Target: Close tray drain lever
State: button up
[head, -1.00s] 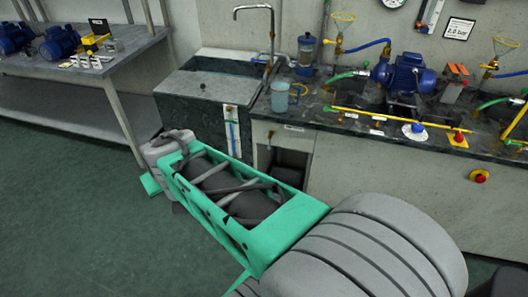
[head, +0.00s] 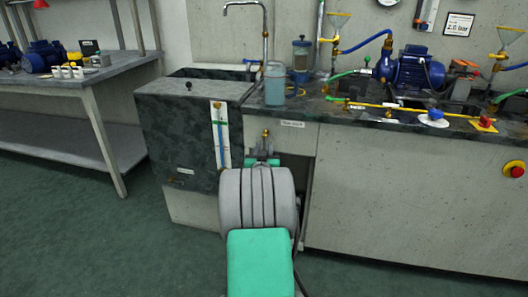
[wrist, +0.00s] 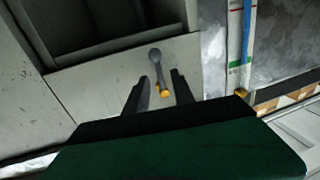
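The tray drain valve (head: 265,134) shows as a small brass-coloured fitting on the bench front, beside a small label (head: 292,124). In the wrist view, a grey lever (wrist: 157,66) with a yellow end lies between my two dark fingers. My gripper (wrist: 160,82) is open, with a finger on each side of the lever and visible gaps between. In the head view my gripper (head: 264,150) is just below the brass fitting, partly hidden by my arm. Contact with the lever cannot be made out.
A dark stone sink (head: 180,140) with a level tube (head: 220,138) stands left of the valve. An open cabinet recess (wrist: 100,22) lies close to the gripper. Pumps (head: 412,68) and pipes occupy the bench top. The floor at left is clear.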

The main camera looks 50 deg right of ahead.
jog(key=shift+x, duration=1)
grip_shut()
jog(key=shift+w+a, duration=0.1)
dwell(0.6)
